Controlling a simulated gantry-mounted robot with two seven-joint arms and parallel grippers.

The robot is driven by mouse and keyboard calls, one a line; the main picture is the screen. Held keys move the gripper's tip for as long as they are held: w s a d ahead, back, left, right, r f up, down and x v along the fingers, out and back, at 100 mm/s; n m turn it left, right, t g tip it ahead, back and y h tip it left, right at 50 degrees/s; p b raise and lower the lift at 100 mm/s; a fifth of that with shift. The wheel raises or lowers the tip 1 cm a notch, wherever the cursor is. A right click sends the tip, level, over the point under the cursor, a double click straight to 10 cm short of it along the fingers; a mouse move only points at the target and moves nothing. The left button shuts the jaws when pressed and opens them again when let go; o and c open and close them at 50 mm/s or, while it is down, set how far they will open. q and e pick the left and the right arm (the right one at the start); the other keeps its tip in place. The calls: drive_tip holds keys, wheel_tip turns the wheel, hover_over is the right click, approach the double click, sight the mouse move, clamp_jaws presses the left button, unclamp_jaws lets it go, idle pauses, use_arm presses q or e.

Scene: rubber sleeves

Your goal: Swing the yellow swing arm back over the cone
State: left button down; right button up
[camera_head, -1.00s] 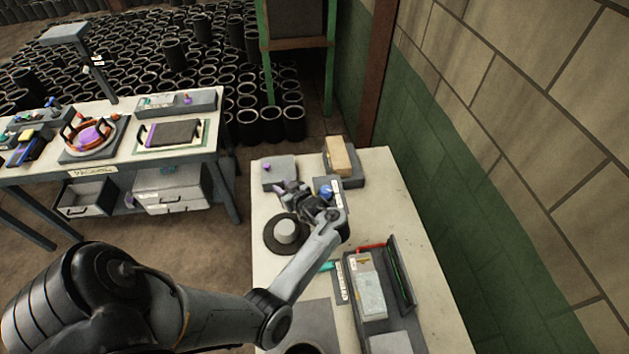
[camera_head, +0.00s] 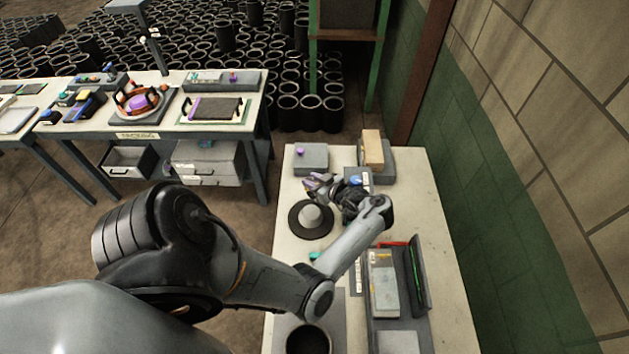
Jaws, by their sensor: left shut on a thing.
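The pale grey cone (camera_head: 311,216) stands upright on a round black base on the right-hand table. My left arm reaches in from the left, and its gripper (camera_head: 318,186) is just behind the cone, on its far side. The gripper is shut on what appears to be the swing arm, which is mostly hidden by the fingers and wrist. I cannot make out any clear yellow on it. No part of the swing arm shows over the top of the cone. My right gripper is not in view.
Behind the gripper stand a grey block with a purple knob (camera_head: 311,158) and a tan block (camera_head: 372,148) on a grey stand. A grey tray (camera_head: 384,322) with an upright panel is at the front right. A black cup (camera_head: 309,340) stands nearer. A wall rises on the right.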

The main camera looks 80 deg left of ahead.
use_arm(q)
drive_tip(key=c, duration=0.8)
unclamp_jaws()
drive_tip(key=shift+s+d, duration=0.1)
drive_tip(key=shift+w+d+r, duration=0.25)
drive_tip(key=shift+w+d, duration=0.05)
drive_tip(key=shift+d, duration=0.1)
drive_tip(key=p+v, duration=0.3)
drive_tip(key=v, duration=0.6)
drive_tip(key=shift+w+d, duration=0.2)
drive_tip(key=shift+d, duration=0.1)
